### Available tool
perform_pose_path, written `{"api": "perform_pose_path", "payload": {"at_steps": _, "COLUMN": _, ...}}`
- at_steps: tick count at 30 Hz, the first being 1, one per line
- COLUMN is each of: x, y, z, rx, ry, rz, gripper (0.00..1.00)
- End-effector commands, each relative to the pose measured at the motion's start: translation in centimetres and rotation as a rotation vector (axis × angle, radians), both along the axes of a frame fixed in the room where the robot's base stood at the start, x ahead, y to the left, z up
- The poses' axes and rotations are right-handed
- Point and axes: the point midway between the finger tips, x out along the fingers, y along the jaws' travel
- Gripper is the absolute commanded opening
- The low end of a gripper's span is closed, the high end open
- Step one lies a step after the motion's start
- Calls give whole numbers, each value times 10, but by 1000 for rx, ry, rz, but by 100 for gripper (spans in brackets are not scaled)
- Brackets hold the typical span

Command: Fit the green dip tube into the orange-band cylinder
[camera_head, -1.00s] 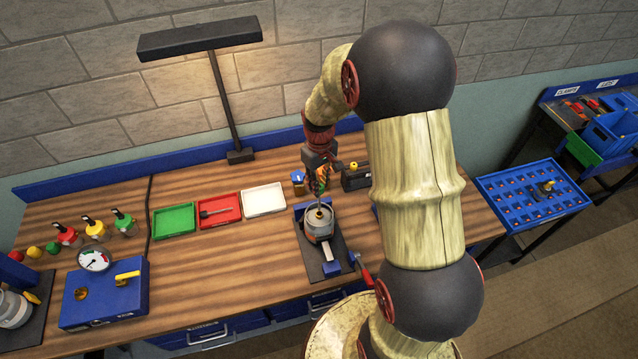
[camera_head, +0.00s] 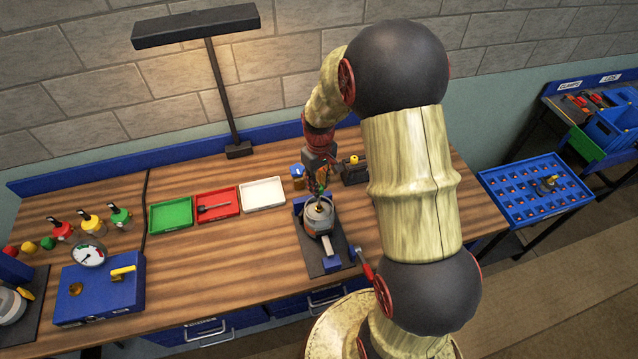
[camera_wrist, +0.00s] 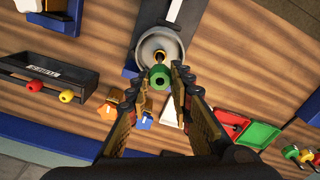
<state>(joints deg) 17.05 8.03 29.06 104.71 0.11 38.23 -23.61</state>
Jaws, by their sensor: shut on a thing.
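The green dip tube (camera_wrist: 160,77) is held between the fingertips of my gripper (camera_wrist: 156,92) in the wrist view; its green head is seen nearly end-on. A bit of green also shows under my gripper (camera_head: 321,188) in the head view. The grey cylinder (camera_head: 327,223) stands upright in a dark holder on the bench, just below and in front of the fingers. In the wrist view its round rim (camera_wrist: 142,50) lies right beyond the green head, with a brass part at its middle. I cannot tell whether the tube's lower end is inside the neck.
Green (camera_head: 170,216), red (camera_head: 217,204) and white (camera_head: 262,194) trays lie left of the cylinder. A black box with knobs (camera_head: 354,172) stands close to the right of my gripper. A blue box with a gauge (camera_head: 100,289) is at the left. Bare wood lies in front of the trays.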

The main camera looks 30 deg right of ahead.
Motion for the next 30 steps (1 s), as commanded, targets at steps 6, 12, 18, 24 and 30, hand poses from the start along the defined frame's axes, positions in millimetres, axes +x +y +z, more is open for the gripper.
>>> {"api": "perform_pose_path", "payload": {"at_steps": 6, "x": 0, "y": 0, "z": -12, "rx": 0, "ry": 0, "rz": 0, "gripper": 0}}
{"api": "perform_pose_path", "payload": {"at_steps": 12, "x": 0, "y": 0, "z": -21, "rx": 0, "ry": 0, "rz": 0, "gripper": 0}}
{"api": "perform_pose_path", "payload": {"at_steps": 18, "x": 0, "y": 0, "z": -30, "rx": 0, "ry": 1, "rz": 0, "gripper": 0}}
{"api": "perform_pose_path", "payload": {"at_steps": 24, "x": 0, "y": 0, "z": -39, "rx": 1, "ry": 1, "rz": 0, "gripper": 0}}
{"api": "perform_pose_path", "payload": {"at_steps": 30, "x": 0, "y": 0, "z": -48, "rx": 0, "ry": 1, "rz": 0, "gripper": 0}}
